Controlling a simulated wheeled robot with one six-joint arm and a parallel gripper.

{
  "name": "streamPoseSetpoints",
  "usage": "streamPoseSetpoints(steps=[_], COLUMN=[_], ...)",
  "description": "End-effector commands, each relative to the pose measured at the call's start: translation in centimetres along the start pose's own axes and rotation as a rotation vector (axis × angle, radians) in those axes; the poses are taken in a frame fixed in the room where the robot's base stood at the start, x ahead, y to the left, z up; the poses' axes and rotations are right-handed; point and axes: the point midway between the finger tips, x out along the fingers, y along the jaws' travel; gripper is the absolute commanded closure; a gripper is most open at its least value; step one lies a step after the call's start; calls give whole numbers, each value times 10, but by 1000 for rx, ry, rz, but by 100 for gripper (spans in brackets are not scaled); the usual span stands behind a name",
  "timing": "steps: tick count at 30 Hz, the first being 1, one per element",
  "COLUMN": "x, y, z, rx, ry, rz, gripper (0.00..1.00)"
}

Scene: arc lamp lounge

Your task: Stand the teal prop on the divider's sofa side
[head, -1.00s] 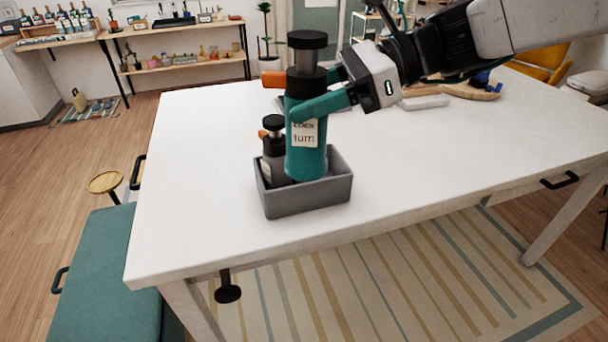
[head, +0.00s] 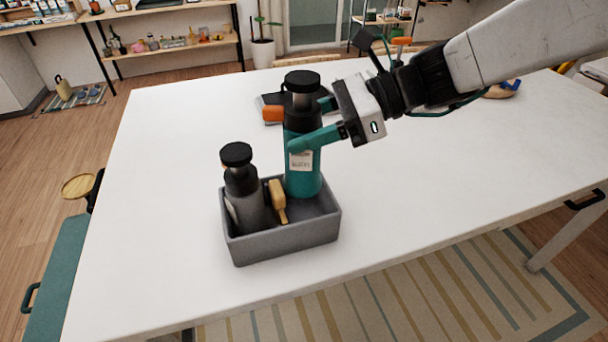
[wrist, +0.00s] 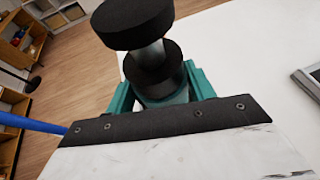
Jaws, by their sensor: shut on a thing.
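A grey bottle (head: 245,205) with a black cap stands in the tray's left part.
A tan piece (head: 277,200) leans in the tray between the two bottles. The table is clear right of the tray. A teal bench (head: 55,285) is at lower left.

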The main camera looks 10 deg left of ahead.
Motion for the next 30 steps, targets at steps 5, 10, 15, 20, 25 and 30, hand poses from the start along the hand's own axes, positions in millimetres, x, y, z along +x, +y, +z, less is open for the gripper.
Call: streamPoseSetpoints(steps=[5, 10, 15, 20, 25, 30], x=[14, 19, 26, 33, 34, 34], y=[0, -1, -1, 0, -1, -1], z=[-36, -50, -68, -86, -88, -89], rx=[4, 2, 4, 4, -1, 0], ry=[0, -1, -1, -1, -1, -1], rz=[0, -3, -2, -2, -4, -4], gripper=[87, 87, 87, 87, 87, 87])
